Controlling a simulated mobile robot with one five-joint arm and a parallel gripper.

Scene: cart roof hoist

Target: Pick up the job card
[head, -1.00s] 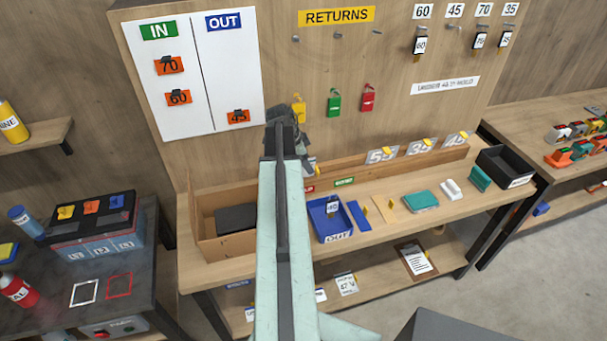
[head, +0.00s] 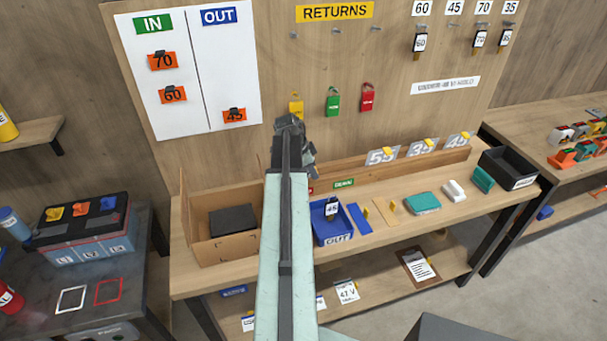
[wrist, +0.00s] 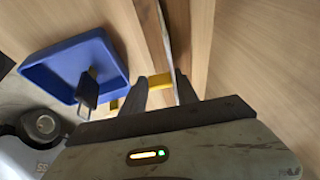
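My gripper (head: 297,148) is in front of the back panel, above the blue OUT tray (head: 325,236), partly hidden by my arm in the head view. In the wrist view its two dark fingers (wrist: 163,92) stand apart. A thin grey upright edge (wrist: 170,45), perhaps the job card seen edge-on, runs between them, close to the right finger. A yellow piece (wrist: 160,80) shows in the gap; contact is not clear. A clipboard with a white sheet (head: 418,265) lies on the lower shelf. I cannot tell for certain which thing is the job card.
The blue tray (wrist: 45,68) holds a dark tag. An open cardboard box (head: 212,250) stands at the bench's left. Cards with yellow tabs (head: 422,147) stand along the back ledge. Coloured locks (head: 333,103) hang on the panel. A black bin (head: 510,168) is at the right end.

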